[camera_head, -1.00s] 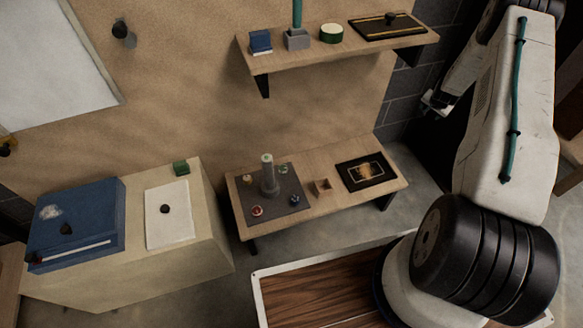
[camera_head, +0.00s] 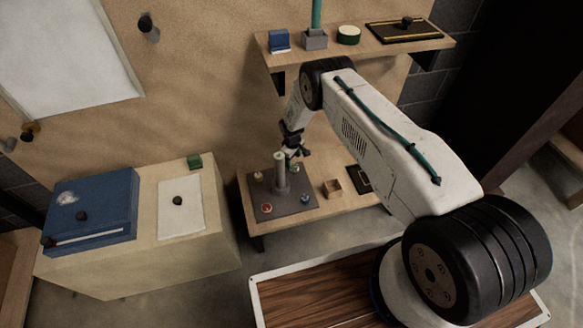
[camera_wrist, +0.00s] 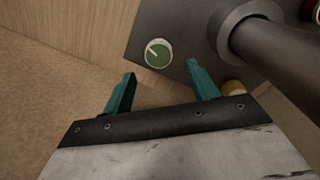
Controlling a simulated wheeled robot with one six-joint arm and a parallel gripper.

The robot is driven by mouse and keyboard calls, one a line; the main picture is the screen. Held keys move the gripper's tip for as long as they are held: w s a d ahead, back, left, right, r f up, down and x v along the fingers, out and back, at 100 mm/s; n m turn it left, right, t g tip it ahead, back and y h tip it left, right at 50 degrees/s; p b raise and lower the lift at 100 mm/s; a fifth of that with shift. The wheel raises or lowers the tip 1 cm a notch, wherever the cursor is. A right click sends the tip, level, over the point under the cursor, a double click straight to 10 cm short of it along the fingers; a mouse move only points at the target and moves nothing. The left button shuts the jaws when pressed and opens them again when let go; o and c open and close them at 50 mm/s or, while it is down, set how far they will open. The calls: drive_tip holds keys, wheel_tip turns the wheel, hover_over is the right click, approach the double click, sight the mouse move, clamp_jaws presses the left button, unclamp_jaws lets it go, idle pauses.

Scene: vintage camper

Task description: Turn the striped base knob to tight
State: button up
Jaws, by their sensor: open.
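A dark base plate (camera_head: 293,205) with an upright grey post (camera_head: 281,178) lies on the low bench. Around the post sit small knobs: a yellow one (camera_head: 258,176), a red one (camera_head: 266,208), a blue one (camera_head: 305,199) and a green one (camera_head: 295,168). In the wrist view the green knob (camera_wrist: 158,54) shows a white pointer line toward the upper left. Which knob is the striped one I cannot tell for sure. My gripper (camera_wrist: 161,71) is open, its teal fingers apart and empty, with the green knob just beyond the gap. It also shows behind the post (camera_head: 292,152).
A shelf (camera_head: 385,50) hangs above. The thick post (camera_wrist: 280,50) stands close right of my fingers.

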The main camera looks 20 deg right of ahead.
sight(294, 167)
wheel_tip(294, 167, down, 7)
drive_tip(key=shift+w+d+r, duration=0.1)
drive_tip(key=shift+d+r, duration=0.05)
drive_tip(key=shift+r, duration=0.05)
drive_tip(key=c, duration=1)
